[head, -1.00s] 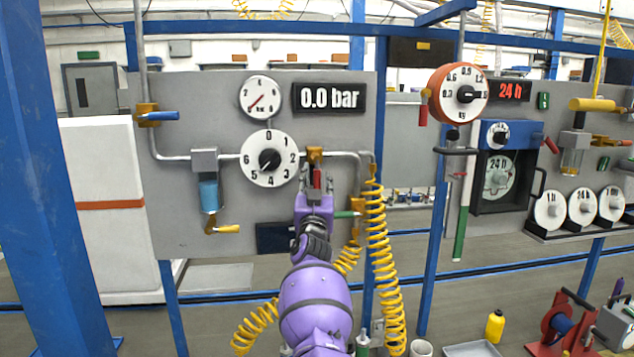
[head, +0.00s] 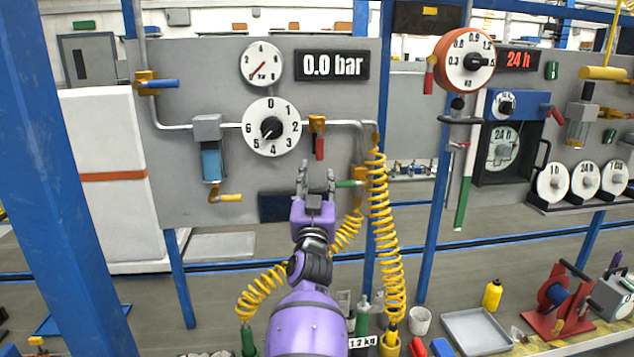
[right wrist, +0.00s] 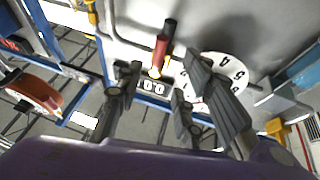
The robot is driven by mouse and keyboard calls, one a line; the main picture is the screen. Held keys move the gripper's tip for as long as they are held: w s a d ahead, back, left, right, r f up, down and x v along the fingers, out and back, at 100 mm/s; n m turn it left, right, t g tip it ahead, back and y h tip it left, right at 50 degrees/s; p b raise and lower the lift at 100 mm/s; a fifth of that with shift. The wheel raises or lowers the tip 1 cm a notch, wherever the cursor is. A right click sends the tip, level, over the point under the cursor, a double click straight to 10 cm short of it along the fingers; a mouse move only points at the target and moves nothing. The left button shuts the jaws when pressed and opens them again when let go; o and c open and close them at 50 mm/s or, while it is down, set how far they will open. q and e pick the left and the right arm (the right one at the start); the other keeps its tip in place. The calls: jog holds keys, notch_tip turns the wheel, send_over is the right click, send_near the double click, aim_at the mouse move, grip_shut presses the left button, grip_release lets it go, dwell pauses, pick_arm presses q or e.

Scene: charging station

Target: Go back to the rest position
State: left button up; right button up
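My right gripper (head: 316,178) is purple with grey fingers. It is open and empty in front of the grey panel (head: 355,100), below and apart from the red-handled valve (head: 319,148). In the right wrist view its spread fingers (right wrist: 160,95) have nothing between them. The red handle (right wrist: 162,50) shows beyond them and hangs downward in the head view. The numbered white dial (head: 285,140) is above and left of the gripper. My left gripper is not in view.
The display (head: 331,65) reads 0.0 bar. Yellow coiled hoses (head: 385,240) hang right of my arm and behind it. A blue post (head: 50,170) stands at the left. A grey tray (head: 476,330), a yellow bottle (head: 491,295) and a red reel (head: 560,300) sit at the lower right.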

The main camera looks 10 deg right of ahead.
jog(key=shift+s+f, duration=0.1)
jog(key=shift+s, duration=0.15)
